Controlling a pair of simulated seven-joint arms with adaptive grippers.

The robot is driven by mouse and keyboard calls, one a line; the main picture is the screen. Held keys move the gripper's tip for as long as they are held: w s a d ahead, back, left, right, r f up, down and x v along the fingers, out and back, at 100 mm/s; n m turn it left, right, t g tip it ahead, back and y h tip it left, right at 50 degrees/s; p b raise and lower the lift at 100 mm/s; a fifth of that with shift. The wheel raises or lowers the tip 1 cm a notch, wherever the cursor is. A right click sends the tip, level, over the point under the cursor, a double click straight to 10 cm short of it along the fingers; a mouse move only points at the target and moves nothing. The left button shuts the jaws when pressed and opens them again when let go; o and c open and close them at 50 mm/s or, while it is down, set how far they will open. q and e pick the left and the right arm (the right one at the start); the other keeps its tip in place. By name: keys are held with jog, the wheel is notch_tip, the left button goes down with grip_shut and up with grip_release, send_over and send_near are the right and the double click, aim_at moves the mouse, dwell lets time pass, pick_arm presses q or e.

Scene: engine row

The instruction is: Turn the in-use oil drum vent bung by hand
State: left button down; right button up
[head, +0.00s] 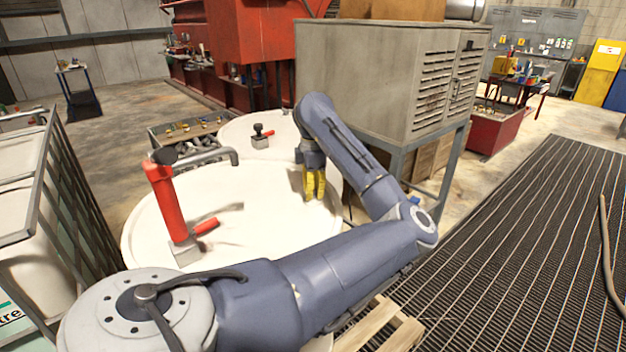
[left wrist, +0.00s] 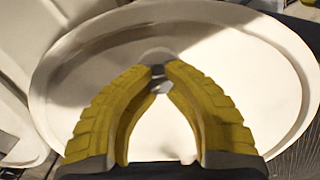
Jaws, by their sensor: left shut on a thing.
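The in-use oil drum (head: 265,235) has a white lid with a raised rim and carries a red hand pump (head: 172,205) on its left part. My left gripper (head: 314,196) points down at the lid's right side, near the rim. In the left wrist view its yellow fingers (left wrist: 160,72) meet at the tips on a small grey metal piece, the vent bung (left wrist: 159,87). The fingers hide most of the bung, so I cannot tell how far it is turned. The lid (left wrist: 255,85) fills most of that view. My right gripper is not in view.
A second white drum (head: 232,130) with a small red-handled fitting (head: 262,136) stands behind. A grey louvred cabinet (head: 350,80) stands behind my arm. A barred cage (head: 75,190) is at the left. Dark floor grating (head: 530,240) lies open at the right.

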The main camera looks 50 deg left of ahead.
pick_arm(q)
jog(key=c, duration=1.2)
grip_release()
jog(key=shift+f, duration=0.15)
notch_tip(320, 180, up, 12)
